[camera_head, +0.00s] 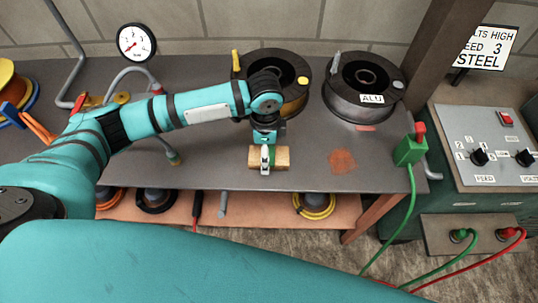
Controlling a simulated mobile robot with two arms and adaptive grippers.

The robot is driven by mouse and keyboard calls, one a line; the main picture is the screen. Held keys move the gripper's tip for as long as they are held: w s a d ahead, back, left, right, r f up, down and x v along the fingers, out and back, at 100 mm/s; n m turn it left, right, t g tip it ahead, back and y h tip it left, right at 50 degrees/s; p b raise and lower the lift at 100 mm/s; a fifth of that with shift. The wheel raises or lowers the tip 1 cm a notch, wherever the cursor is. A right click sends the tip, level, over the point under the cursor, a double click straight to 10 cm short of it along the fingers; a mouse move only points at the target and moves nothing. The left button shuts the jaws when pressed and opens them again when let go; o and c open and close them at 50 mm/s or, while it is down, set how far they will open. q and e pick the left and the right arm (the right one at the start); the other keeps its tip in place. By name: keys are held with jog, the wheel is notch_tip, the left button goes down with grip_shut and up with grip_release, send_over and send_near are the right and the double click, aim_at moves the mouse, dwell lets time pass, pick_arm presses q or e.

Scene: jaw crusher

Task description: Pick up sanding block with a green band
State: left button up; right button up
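The sanding block (282,157), a small tan block with a green band around its middle, lies near the front edge of the grey metal table. My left gripper (265,156) points down over the middle of the block. One finger shows in front of its near side, over the band; the far finger is hidden. I cannot tell whether the fingers press on the block or stand around it with a gap. The block appears to rest on the table. My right gripper is not in view.
Two wire spools, one yellow-orange (293,105) and one grey labelled ALU (347,101), stand behind the block. A green clamp (410,150) sits at the table's right edge. A pressure gauge (136,43) stands at the back left. A control box (490,145) is at the right.

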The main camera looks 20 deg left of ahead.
pick_arm(q)
jog(key=shift+f, duration=1.1)
jog(key=c, duration=1.2)
jog(key=shift+r, duration=0.1)
jog(key=shift+r, duration=0.55)
notch_tip(320, 180, up, 2)
jog(key=shift+w+r, duration=0.1)
jog(key=s+d, duration=0.2)
jog(key=s, duration=0.2)
jog(key=s+d+r+b, duration=0.1)
jog(key=s+d, duration=0.2)
jog(key=s, duration=0.2)
jog(key=s+d, duration=0.2)
jog(key=s, duration=0.3)
jog(key=shift+s+d+r, duration=0.2)
jog(key=shift+r, duration=0.05)
